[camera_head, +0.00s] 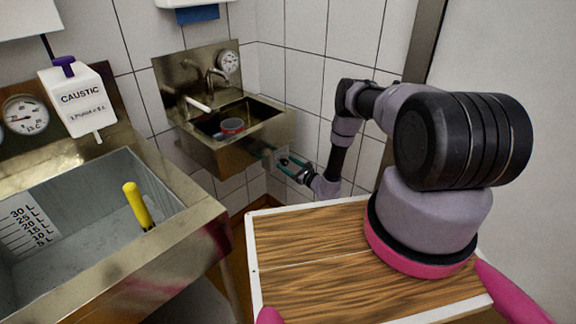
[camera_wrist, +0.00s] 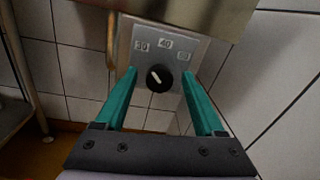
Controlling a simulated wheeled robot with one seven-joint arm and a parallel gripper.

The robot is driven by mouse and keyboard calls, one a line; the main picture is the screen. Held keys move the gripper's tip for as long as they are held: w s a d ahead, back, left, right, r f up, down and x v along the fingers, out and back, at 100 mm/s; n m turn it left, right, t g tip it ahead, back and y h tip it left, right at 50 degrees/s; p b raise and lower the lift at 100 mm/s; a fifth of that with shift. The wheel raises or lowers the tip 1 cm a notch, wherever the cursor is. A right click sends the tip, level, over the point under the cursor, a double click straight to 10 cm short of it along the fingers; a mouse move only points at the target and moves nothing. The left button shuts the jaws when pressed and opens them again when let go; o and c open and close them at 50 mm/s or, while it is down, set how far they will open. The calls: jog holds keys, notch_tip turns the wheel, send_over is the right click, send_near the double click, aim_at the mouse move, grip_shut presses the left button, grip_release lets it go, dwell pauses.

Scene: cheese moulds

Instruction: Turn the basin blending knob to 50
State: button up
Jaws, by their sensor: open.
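The blending knob (camera_wrist: 159,78) is a round black knob with a short white mark slanting toward the upper left. It sits on a grey metal plate (camera_wrist: 128,45) with labels 30, 40 and a third, blurred one at the right. My gripper (camera_wrist: 159,74) has teal fingers, spread open, one on each side of the knob in the picture, with gaps to it. Depth to the knob is hard to tell. In the head view my gripper (camera_head: 277,158) is just below the right side of the small wall basin (camera_head: 205,150); the knob is too small to make out there.
The small basin holds a round container (camera_head: 231,126). A larger steel sink (camera_head: 190,220) with a yellow-handled tool (camera_head: 137,205) stands at the left. A white CAUSTIC container (camera_head: 80,100) is above it. Tiled wall lies close behind the plate. A wooden board (camera_head: 310,260) is in front.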

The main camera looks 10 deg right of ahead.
jog(key=shift+c, duration=0.3)
grip_shut()
jog(key=shift+m, duration=0.4)
jog(key=m, duration=0.2)
jog(key=shift+d+m, duration=0.1)
jog(key=shift+m, duration=0.2)
jog(key=m, duration=0.5)
jog(key=shift+w+g, duration=0.1)
jog(key=shift+g, duration=0.2)
jog(key=m, duration=0.4)
jog(key=shift+d+m, duration=0.1)
jog(key=shift+m, duration=0.2)
jog(key=m, duration=0.3)
jog(key=shift+f+m+g+y, duration=0.1)
jog(key=shift+m+g+y, duration=0.2)
jog(key=shift+m, duration=0.4)
